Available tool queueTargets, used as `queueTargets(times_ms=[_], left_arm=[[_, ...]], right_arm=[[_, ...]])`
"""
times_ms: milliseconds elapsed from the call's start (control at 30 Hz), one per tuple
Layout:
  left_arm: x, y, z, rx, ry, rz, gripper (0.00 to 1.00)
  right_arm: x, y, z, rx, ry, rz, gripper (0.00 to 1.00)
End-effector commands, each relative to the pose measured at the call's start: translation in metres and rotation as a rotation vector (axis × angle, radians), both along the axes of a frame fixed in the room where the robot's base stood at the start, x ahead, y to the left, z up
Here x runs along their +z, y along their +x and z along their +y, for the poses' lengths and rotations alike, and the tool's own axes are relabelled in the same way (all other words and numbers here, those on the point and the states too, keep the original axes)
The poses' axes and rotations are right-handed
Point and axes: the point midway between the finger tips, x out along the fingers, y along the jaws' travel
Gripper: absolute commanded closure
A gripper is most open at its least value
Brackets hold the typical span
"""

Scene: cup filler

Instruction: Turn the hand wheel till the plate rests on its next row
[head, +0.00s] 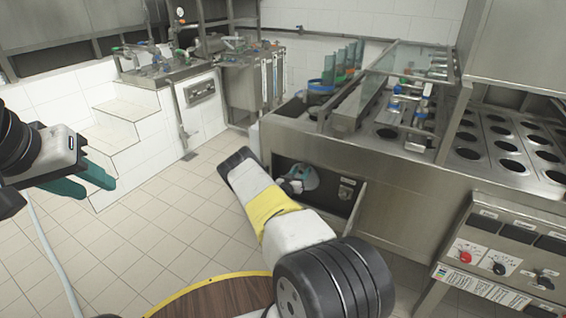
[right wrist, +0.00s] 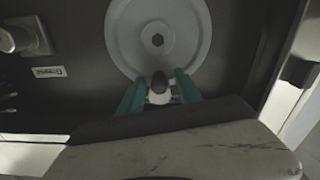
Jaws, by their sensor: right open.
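The hand wheel (right wrist: 158,30) is a pale grey disc with a dark hexagonal hub, upright against a dark panel in the right wrist view. Its small knob (right wrist: 159,86), dark and white, stands near the lower rim. My right gripper (right wrist: 158,88) is open, with one teal finger on each side of the knob; I cannot tell whether they touch it. In the head view the wheel (head: 307,178) shows in an open bay under the steel counter, partly hidden by my right arm. My left gripper (head: 99,191) is open and empty at the left. I cannot tell which part is the plate.
The steel counter (head: 400,165) carries glass panels, blue-fitted nozzles (head: 420,112) and rows of round holes (head: 500,146). An open door (head: 356,212) stands right of the bay. A control box (head: 490,262) is at the right.

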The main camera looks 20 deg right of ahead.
Motion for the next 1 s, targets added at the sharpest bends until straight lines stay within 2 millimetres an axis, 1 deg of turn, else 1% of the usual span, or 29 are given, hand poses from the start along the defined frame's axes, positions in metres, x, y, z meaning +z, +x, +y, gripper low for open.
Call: queueTargets(times_ms=[133,167,200,367,1000], left_arm=[[0.0,0.0,0.0,0.0,0.0,0.0,0.64],[0.0,0.0,0.0,0.0,0.0,0.0,0.64],[0.0,0.0,0.0,0.0,0.0,0.0,0.64],[0.0,0.0,0.0,0.0,0.0,0.0,0.64],[0.0,0.0,0.0,0.0,0.0,0.0,0.64]], right_arm=[[0.0,-0.0001,-0.0001,0.0,0.0,0.0,0.59],[-0.0001,-0.0002,0.0,0.0,0.0,0.0,0.6],[0.0,-0.0001,0.0,0.0,0.0,0.0,0.68],[0.0,-0.0001,0.0002,0.0,0.0,0.0,1.0],[-0.0001,0.0,0.0006,0.001,0.001,-0.001,1.0]])
